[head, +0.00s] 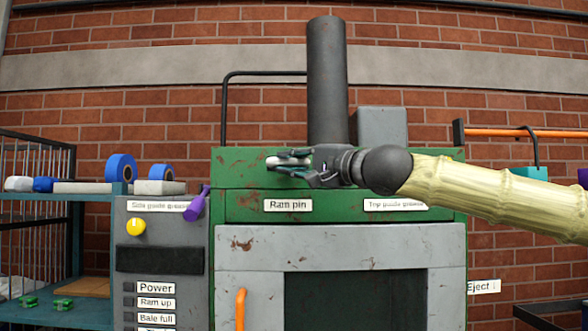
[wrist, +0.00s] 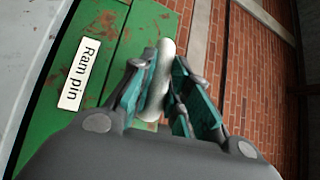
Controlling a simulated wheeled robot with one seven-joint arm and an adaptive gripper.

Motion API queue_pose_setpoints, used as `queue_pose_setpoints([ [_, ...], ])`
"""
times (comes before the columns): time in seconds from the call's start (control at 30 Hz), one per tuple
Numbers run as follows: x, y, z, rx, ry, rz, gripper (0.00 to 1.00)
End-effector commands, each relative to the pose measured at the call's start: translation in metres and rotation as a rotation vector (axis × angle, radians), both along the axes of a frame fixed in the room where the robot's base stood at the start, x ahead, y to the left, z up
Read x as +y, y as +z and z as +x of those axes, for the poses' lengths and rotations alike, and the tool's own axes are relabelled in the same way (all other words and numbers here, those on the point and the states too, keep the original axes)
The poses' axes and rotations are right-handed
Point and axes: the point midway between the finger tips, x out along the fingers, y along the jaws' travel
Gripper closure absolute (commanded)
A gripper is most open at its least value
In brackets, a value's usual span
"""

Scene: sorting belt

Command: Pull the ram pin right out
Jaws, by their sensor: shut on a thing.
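The ram pin (wrist: 160,75) shows as a pale, rounded bar between my fingers in the wrist view. In the head view its pale end (head: 281,161) shows at the fingertips, in front of the green upper housing (head: 240,174) of the baler. My gripper (head: 287,165) reaches in from the right and is shut on the pin, and in the wrist view the teal finger pads (wrist: 157,92) lie on either side of it. The "Ram pin" label (head: 288,205) is just below. Whether the pin is still in its hole is hidden.
A dark vertical cylinder (head: 327,80) rises behind my gripper. A control panel (head: 160,225) with a yellow knob and a purple-handled tool stands at the left. A shelf with blue rolls (head: 121,168) is further left. An orange handle (head: 240,308) is on the grey door below.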

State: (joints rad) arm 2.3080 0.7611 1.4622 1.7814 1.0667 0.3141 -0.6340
Motion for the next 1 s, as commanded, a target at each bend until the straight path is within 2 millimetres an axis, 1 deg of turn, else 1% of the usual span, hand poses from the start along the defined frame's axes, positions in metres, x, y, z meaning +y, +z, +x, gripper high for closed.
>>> queue_pose_setpoints([
  [0.1,0.0003,-0.0011,-0.0093,-0.001,0.001,-0.001,1.0],
  [0.2,0.0004,-0.0011,-0.0125,0.001,0.001,0.0,1.0],
  [0.5,0.0013,-0.0025,-0.0134,0.002,0.003,-0.001,1.0],
  [0.53,0.0016,-0.0026,-0.0135,0.002,0.003,-0.001,0.81],
  [0.63,0.0017,-0.0026,-0.0135,0.002,0.004,-0.001,0.63],
  [0.67,0.0016,-0.0024,-0.0133,0.002,0.003,-0.001,0.61],
  [1.0,-0.0011,-0.001,-0.014,0.001,0.001,0.001,0.61],
])
